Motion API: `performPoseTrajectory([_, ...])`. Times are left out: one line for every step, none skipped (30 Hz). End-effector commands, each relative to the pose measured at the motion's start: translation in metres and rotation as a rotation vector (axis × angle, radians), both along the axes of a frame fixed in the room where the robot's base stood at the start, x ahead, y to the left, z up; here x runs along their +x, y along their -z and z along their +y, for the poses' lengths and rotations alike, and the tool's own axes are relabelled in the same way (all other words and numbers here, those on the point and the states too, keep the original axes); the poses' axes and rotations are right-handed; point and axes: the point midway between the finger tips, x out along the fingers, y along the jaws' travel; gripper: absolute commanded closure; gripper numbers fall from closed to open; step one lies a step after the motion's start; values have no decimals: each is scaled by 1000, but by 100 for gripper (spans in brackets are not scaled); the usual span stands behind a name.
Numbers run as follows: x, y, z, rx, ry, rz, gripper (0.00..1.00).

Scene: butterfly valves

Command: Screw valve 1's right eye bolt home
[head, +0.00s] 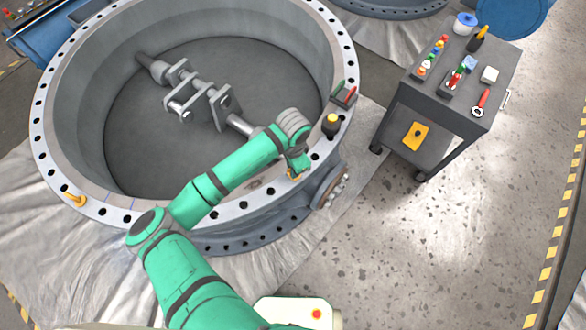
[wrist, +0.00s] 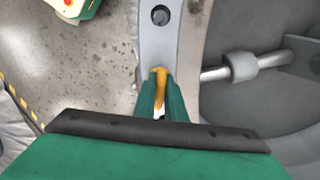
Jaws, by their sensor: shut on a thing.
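Valve 1 (head: 215,213) is a large grey ring body with a flange full of bolt holes, lying flat in the head view. My gripper (head: 295,171) is at the near right part of the flange. In the wrist view my gripper (wrist: 158,98) is shut on the yellow right eye bolt (wrist: 160,76), whose top shows between the green fingers. In the head view only a bit of this eye bolt (head: 291,176) shows. Its thread and seat are hidden. Another yellow eye bolt (head: 75,199) stands on the left of the flange.
A black and yellow object (head: 331,125) and a dark tray with red and green items (head: 344,95) sit on the flange to the right. A tool cart (head: 440,105) stands farther right. The shaft with lugs (head: 198,97) spans the valve's inside. Floor at right is clear.

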Motion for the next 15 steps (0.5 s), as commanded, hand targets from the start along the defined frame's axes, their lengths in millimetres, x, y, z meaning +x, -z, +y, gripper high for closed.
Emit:
performPoseTrajectory([1, -1, 0, 0, 44, -1, 100])
performPoseTrajectory([1, -1, 0, 0, 72, -1, 100])
performPoseTrajectory([1, -1, 0, 0, 111, -1, 100])
performPoseTrajectory([1, -1, 0, 0, 140, -1, 100])
performPoseTrajectory([1, -1, 0, 0, 169, -1, 100])
performPoseTrajectory([2, -1, 0, 0, 206, -1, 100])
performPoseTrajectory([2, -1, 0, -1, 235, -1, 100])
performPoseTrajectory([2, -1, 0, -1, 264, -2, 100])
performPoseTrajectory([2, -1, 0, -1, 302, -2, 100])
performPoseTrajectory([3, -1, 0, -1, 331, -2, 100])
performPoseTrajectory([3, -1, 0, -1, 359, -1, 100])
performPoseTrajectory([3, -1, 0, -1, 398, -1, 100])
performPoseTrajectory([3, -1, 0, -1, 426, -1, 100])
performPoseTrajectory([3, -1, 0, -2, 455, -1, 100])
performPoseTrajectory([3, -1, 0, -2, 493, -1, 100])
